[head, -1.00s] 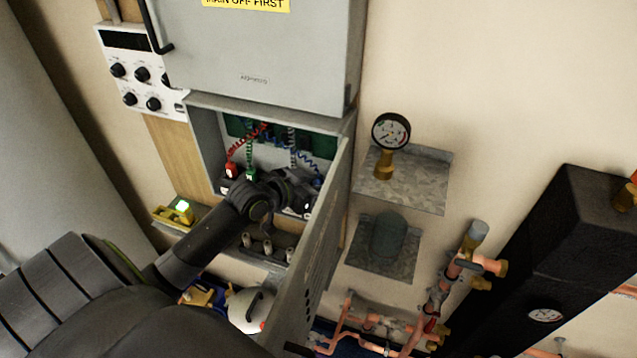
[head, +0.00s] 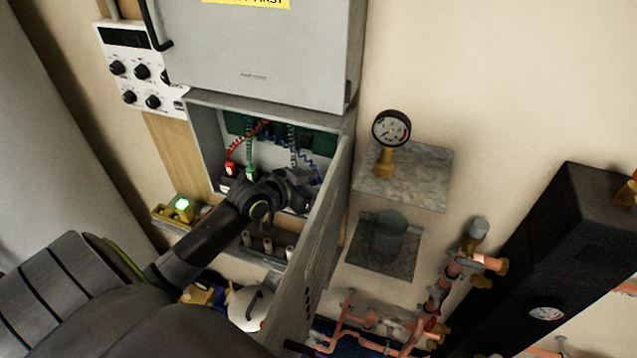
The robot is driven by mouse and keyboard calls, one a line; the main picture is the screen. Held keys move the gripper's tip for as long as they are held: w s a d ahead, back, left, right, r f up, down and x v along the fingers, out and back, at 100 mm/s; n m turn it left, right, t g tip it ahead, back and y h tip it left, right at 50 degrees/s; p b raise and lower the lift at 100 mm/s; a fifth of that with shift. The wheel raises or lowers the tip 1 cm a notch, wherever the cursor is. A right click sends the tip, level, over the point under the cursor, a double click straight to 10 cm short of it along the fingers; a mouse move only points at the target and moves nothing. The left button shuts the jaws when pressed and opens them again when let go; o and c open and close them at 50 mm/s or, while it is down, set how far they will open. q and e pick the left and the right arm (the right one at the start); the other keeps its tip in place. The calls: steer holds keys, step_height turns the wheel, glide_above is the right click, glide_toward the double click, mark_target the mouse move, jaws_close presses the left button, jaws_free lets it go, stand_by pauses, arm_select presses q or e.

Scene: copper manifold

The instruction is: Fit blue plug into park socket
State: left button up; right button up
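The blue coiled cord (head: 306,163) hangs inside the open lower box, at its right side. The blue plug at its end is hidden behind my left gripper. My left gripper (head: 304,192) is inside the box at the lower right, close to the open door. Its fingertips are too dark and small to tell whether they are open or shut, or on the plug. A red plug (head: 230,170) and a green plug (head: 250,174) stand to its left with their coiled cords. I cannot make out the park socket. My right gripper is not in view.
The box's open door (head: 318,240) stands close to the right of my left gripper. Several pale cylinders stand on a ledge (head: 262,258) below. A gauge (head: 391,130) sits on a metal shelf (head: 425,180) to the right. Copper pipes (head: 440,290) fill the lower right.

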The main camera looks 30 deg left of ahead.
arm_select(q)
steer(key=shift+f+b, duration=0.6)
steer(key=shift+f, duration=0.25)
steer(key=o, duration=1)
steer(key=shift+r, duration=0.1)
steer(key=shift+o, duration=0.2)
steer(key=shift+s+a, duration=0.1)
steer(key=shift+s, duration=0.1)
steer(key=p+v, duration=0.4)
steer(key=v, duration=1.3)
